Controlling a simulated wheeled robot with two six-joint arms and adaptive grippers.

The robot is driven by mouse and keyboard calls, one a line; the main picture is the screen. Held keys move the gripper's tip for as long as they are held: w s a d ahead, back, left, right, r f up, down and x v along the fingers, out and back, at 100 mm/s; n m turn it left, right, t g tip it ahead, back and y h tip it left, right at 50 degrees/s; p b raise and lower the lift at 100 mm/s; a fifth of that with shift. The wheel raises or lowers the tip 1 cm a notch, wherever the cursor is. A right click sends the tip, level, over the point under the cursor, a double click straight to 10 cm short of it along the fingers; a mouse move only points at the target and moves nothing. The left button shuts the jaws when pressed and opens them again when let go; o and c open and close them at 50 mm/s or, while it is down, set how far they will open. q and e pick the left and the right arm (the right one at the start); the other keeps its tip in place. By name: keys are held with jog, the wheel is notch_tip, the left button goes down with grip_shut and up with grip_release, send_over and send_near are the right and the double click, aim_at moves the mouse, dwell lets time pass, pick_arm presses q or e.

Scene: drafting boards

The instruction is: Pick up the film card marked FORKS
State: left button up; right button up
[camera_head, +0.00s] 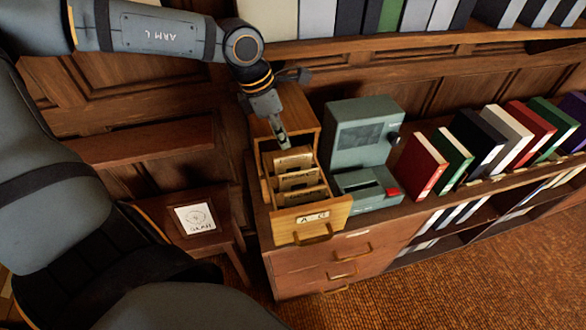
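An open wooden card drawer (314,219) with a label that seems to read "A - G" juts from a small cabinet (290,106). Several tan cards (297,181) stand in it, one behind another. Their markings are too small to read, so I cannot tell which is FORKS. My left gripper (283,143) points down at the back of the drawer, just above or at the rearmost card (292,161). I cannot tell whether it touches that card or how far its fingers are apart. My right gripper is not in view.
A grey-green viewer machine (362,136) with a red button stands right of the drawer. Several upright books (480,140) stand farther right on the wooden counter. A white card with a drawing (195,217) lies on a low stand at left. A book shelf (430,42) runs above.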

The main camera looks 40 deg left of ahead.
aim_at(291, 156)
pick_arm(q)
jog(key=shift+f+b, duration=0.65)
jog(key=shift+b, duration=0.05)
jog(key=shift+d+f, duration=0.2)
jog(key=shift+f, duration=0.05)
jog(key=b+x, duration=0.3)
jog(key=x, duration=0.4)
jog(key=shift+w+f+b, duration=0.1)
jog(key=shift+w+b, duration=0.1)
jog(key=shift+b, duration=0.15)
jog(key=shift+w+d+f+b, duration=0.1)
jog(key=shift+d+f+b, duration=0.1)
jog(key=shift+f+b, duration=0.3)
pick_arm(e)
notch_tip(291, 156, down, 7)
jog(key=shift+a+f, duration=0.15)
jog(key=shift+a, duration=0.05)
pick_arm(q)
jog(key=shift+c, duration=1)
jog(key=shift+c, duration=0.4)
